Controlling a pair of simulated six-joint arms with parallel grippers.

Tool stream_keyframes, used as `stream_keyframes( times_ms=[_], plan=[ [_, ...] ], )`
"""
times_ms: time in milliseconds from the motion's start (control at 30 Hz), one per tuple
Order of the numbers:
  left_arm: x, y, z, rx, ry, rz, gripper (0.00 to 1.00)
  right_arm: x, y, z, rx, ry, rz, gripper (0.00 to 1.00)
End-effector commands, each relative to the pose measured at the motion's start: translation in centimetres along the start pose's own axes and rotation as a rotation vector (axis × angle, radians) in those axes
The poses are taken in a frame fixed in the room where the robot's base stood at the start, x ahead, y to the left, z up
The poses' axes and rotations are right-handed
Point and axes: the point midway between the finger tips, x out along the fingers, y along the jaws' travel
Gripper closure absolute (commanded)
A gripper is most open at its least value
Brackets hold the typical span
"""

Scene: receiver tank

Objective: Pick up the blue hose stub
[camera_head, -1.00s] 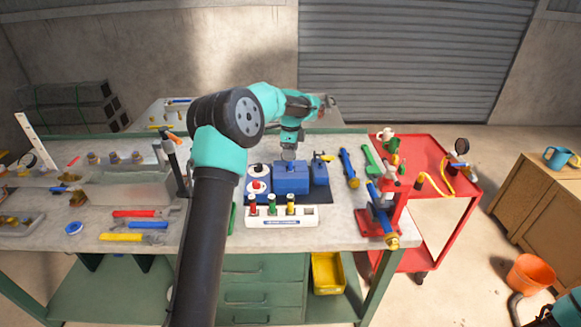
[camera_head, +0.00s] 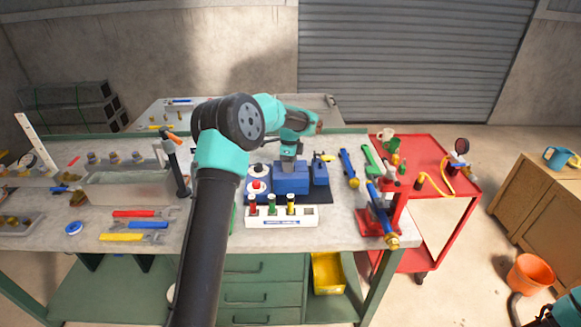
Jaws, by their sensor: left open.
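My left gripper (camera_head: 289,165) points down at the top of the blue tank (camera_head: 291,182) on the bench. Its jaws are open and small in view; I cannot tell whether they touch anything. I cannot make out a separate blue hose stub; a small blue piece seen earlier on the tank's top is now hidden behind the gripper. A white rack (camera_head: 308,216) in front of the tank holds a red stub (camera_head: 252,204), a green stub (camera_head: 272,205) and a yellow stub (camera_head: 291,204). My right gripper is out of view.
A hammer (camera_head: 174,160) stands left of my left arm. Red (camera_head: 135,213) and yellow (camera_head: 122,237) handled tools lie on the bench. A blue tube-like tool (camera_head: 348,166) and a red stand (camera_head: 368,226) are right of the tank. A red cart (camera_head: 458,188) stands farther right.

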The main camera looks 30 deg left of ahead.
Motion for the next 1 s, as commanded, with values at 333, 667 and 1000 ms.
stream_keyframes(
  times_ms=[333, 667, 1000],
  plan=[
    [-0.02, 0.0, -0.01, 0.0, 0.0, 0.0, 0.48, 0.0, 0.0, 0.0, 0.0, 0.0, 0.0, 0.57],
    [-0.02, 0.0, 0.0, 0.0, 0.0, 0.0, 0.8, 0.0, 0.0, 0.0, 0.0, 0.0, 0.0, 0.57],
    [-0.04, 0.0, 0.0, 0.0, 0.0, 0.0, 1.0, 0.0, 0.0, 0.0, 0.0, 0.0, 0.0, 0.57]
  ],
)
